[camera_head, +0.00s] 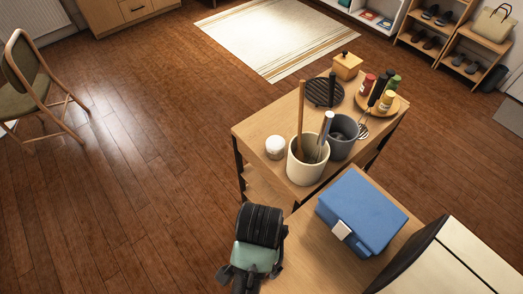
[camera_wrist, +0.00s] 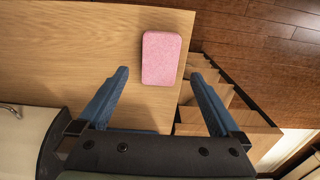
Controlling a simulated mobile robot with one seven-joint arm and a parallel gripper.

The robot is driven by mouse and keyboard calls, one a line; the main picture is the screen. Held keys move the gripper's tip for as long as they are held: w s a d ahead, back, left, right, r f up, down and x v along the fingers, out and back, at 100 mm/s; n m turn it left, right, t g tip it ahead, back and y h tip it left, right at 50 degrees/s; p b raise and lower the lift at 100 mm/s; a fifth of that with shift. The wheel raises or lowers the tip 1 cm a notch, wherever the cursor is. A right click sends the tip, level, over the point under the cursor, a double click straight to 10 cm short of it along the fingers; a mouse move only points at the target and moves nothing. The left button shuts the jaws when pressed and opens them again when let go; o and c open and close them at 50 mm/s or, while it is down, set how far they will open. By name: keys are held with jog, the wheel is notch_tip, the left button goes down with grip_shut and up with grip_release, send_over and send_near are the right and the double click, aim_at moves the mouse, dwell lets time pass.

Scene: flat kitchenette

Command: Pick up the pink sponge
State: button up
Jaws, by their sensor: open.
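The pink sponge (camera_wrist: 161,58) lies flat on a light wooden surface (camera_wrist: 75,55) in the wrist view, close to that surface's right edge. My gripper (camera_wrist: 159,75) is open, with one blue finger to the left of the sponge and one to the right. The fingertips come level with the sponge's near part in the picture. Nothing is between the fingers in their grip, and how high they are above the surface is hard to tell. The sponge does not show in the head view, where my arm's end (camera_head: 258,243) is at the bottom centre.
In the head view, a blue box (camera_head: 362,209) sits on the near wooden counter (camera_head: 300,245). Beyond it, a wooden trolley (camera_head: 262,122) holds a cream utensil crock (camera_head: 307,160), a grey pot (camera_head: 342,137), a white jar (camera_head: 275,147) and bottles. Open floor is at left.

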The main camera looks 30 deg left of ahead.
jog(key=shift+w+f+p, duration=0.1)
jog(key=shift+f+p, duration=0.5)
jog(key=shift+f, duration=3.1)
jog(key=c, duration=1.2)
notch_tip(320, 180, up, 10)
jog(key=shift+b, duration=0.4)
jog(key=shift+c, duration=0.2)
